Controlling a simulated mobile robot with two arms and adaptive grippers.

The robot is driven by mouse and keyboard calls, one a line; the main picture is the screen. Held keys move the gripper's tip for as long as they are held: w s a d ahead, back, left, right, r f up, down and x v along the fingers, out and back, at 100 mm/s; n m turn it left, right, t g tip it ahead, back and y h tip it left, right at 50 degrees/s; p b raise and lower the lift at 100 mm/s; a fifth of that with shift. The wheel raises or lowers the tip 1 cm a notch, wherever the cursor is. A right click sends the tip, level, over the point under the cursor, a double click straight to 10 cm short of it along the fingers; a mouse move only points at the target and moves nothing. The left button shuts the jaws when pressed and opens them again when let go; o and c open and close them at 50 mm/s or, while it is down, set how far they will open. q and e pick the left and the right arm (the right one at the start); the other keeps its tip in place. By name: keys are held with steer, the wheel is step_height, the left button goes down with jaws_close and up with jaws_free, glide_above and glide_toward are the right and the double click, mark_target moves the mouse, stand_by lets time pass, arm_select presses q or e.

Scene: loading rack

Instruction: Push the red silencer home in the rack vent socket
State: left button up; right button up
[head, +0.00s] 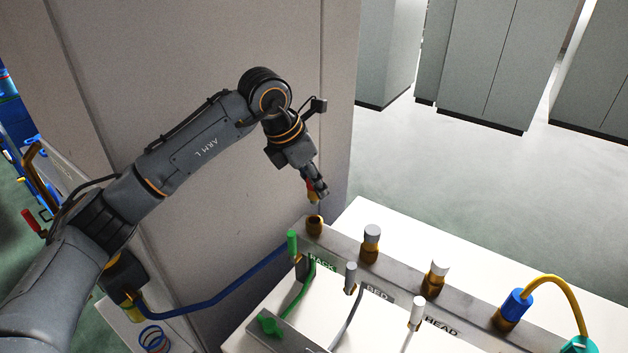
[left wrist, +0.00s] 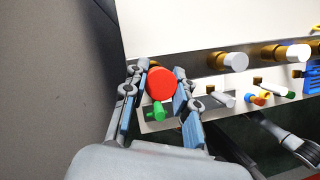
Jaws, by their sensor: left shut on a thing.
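My left gripper (head: 318,190) is shut on the red silencer (head: 310,184), which has a brass-coloured lower end. It hangs just above the brass rack vent socket (head: 314,226), at the left end of the metal rail by the RACK label. A small gap shows between them. In the left wrist view, the silencer's round red end (left wrist: 160,84) sits between the two fingertips of the left gripper (left wrist: 158,88). It hides the socket there.
A green-handled valve (head: 292,243) stands close in front of the socket. Grey-capped (head: 371,233) and white-capped (head: 439,268) fittings and a blue connector (head: 515,305) with a yellow hose follow along the rail. A large grey panel (head: 215,150) stands behind my left arm.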

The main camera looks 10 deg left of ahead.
mark_target(310, 198)
arm_select(q)
steer(key=shift+f+b, duration=2.45)
steer(key=shift+f, duration=0.55)
steer(key=shift+r, duration=0.15)
steer(key=shift+r+p, duration=1.7)
steer(key=shift+r, duration=1.5)
steer(key=shift+b, duration=0.6)
steer(key=shift+f+b, duration=1.35)
steer(key=shift+f, duration=0.4)
